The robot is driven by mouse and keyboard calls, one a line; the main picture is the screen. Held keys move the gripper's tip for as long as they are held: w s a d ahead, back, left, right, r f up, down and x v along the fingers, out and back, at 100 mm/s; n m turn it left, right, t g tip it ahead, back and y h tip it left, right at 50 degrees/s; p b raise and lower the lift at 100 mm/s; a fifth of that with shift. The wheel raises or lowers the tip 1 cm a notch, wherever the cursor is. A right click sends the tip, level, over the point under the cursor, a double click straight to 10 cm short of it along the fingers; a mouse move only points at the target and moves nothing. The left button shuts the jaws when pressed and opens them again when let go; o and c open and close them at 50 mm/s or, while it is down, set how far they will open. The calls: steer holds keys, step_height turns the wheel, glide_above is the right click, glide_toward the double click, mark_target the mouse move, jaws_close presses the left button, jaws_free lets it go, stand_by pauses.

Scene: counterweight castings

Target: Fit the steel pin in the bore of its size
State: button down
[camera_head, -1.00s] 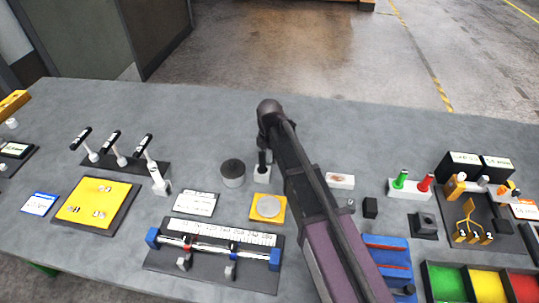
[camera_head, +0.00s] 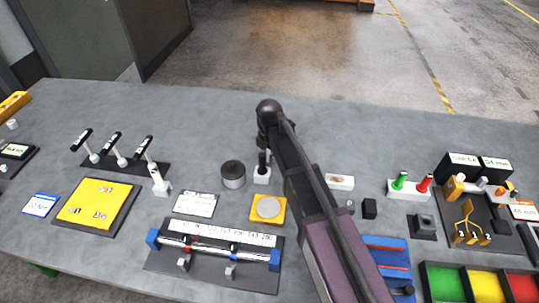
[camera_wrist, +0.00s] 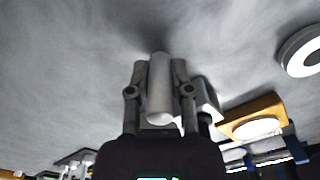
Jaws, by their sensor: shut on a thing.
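In the wrist view my gripper (camera_wrist: 158,88) is shut on a pale grey steel pin (camera_wrist: 160,100), a smooth cylinder lying between both fingers. A yellow plate (camera_head: 75,212) on a dark base lies at the left of the table. It carries small dark and white marks with figures, too small to tell surely as bores. My gripper is well to the right of this plate and toward the back.
A dark round weight (camera_head: 233,174) and a yellow square with a grey disc (camera_head: 268,208) are near. Levers (camera_head: 122,160) stand at the left. The back of the table is clear.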

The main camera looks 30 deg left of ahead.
steer(key=shift+r+p, duration=4.45)
steer(key=shift+r, duration=0.2)
steer(key=shift+r, duration=0.15)
step_height(320, 180, up, 7)
steer(key=p, duration=0.7)
step_height(320, 180, down, 7)
steer(key=b, duration=0.7)
stand_by(0.3)
steer(key=shift+r+p, duration=2.4)
steer(key=shift+p, duration=0.2)
